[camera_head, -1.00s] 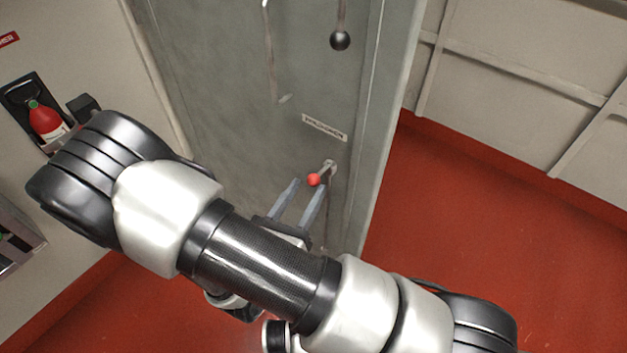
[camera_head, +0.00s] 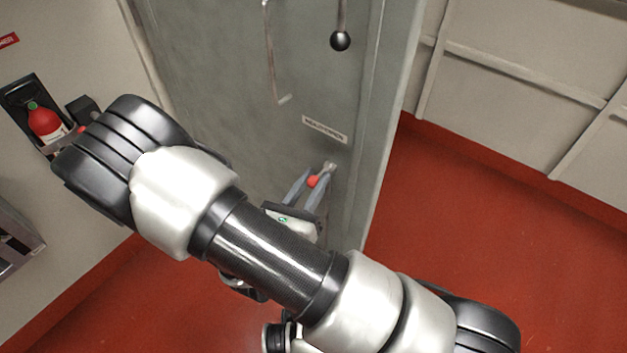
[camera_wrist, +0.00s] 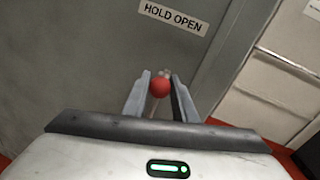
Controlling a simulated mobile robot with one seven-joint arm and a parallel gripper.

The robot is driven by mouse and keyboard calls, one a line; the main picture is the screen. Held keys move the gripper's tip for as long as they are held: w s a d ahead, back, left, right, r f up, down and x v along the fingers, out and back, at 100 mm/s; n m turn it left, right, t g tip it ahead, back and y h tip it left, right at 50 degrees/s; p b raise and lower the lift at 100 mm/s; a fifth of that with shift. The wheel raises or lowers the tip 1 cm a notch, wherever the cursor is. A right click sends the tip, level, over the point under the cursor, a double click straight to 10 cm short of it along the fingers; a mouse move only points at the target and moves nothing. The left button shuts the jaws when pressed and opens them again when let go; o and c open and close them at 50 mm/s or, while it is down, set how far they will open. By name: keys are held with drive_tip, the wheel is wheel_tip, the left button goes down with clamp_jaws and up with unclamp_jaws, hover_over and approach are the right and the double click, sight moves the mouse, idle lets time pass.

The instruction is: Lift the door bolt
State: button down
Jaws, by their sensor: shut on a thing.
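The door bolt shows as a red ball knob (camera_head: 313,181) on a short metal piece at the lower part of the grey door (camera_head: 225,90). In the wrist view the red knob (camera_wrist: 160,87) sits between the two fingertips. My gripper (camera_head: 312,182) is shut on the knob, one finger on each side; it also shows in the wrist view (camera_wrist: 160,85). My arm crosses in front of the door's lower part and hides some of it.
A "HOLD OPEN" label (camera_wrist: 173,17) is above the knob. A black ball handle (camera_head: 340,40) hangs higher on the door. A red extinguisher (camera_head: 45,122) is on the left wall. Red floor (camera_head: 450,240) is clear at right.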

sight(313, 178)
wheel_tip(313, 178, up, 5)
drive_tip(key=p, duration=0.3)
drive_tip(key=shift+p, duration=0.4)
drive_tip(key=shift+f, duration=0.15)
drive_tip(key=c, duration=1.5)
unclamp_jaws()
drive_tip(key=shift+o, duration=0.2)
drive_tip(key=shift+f, duration=0.1)
drive_tip(key=shift+s+a, duration=0.1)
